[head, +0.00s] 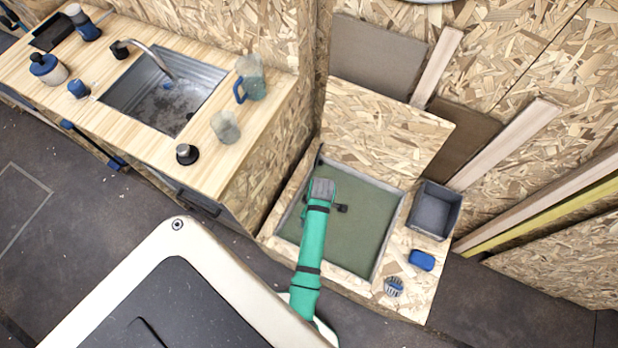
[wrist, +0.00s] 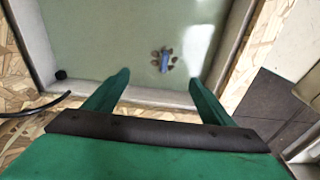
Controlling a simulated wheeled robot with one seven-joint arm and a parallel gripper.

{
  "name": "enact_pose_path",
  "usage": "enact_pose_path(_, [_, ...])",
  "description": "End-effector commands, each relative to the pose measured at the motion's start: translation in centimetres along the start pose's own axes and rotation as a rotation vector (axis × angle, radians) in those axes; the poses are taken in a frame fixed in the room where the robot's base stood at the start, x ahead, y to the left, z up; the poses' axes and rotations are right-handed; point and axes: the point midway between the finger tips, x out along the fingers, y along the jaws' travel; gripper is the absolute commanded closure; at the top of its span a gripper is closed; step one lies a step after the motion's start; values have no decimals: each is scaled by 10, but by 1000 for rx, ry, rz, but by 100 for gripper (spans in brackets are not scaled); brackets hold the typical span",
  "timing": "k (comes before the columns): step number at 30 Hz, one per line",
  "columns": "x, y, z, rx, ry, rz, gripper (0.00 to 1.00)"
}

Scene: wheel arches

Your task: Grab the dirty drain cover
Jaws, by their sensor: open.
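In the wrist view, a small blue piece ringed by brown lumps (wrist: 164,61) lies on the floor of the green shallow basin (wrist: 100,30). It looks like the dirty drain cover, though it is too small to be sure. My gripper (wrist: 160,78) is open and empty, its two green fingers spread on either side below that piece in the picture. In the head view, my gripper (head: 322,188) is over the basin (head: 350,235), and my arm seems to hide the piece. A round grey-and-blue slotted disc (head: 394,287) lies on the wooden rim at the basin's front right.
A grey bin (head: 434,210) and a blue block (head: 422,260) stand on the rim right of the basin. A raised wooden lid (head: 385,125) is behind it. The counter with a metal sink (head: 165,95) is left. A dark cord (wrist: 35,108) shows near the basin's edge.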

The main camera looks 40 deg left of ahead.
Motion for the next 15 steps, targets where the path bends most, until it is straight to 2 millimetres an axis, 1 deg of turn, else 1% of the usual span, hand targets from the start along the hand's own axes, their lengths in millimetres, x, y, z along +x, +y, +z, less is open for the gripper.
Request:
enact_pose_path(2, [4,1,-2,-16,-4,-12,23])
enact_pose_path(10, [42,0,-1,-16,-5,-15,23])
enact_pose_path(15, [54,-1,0,-15,-4,-13,23])
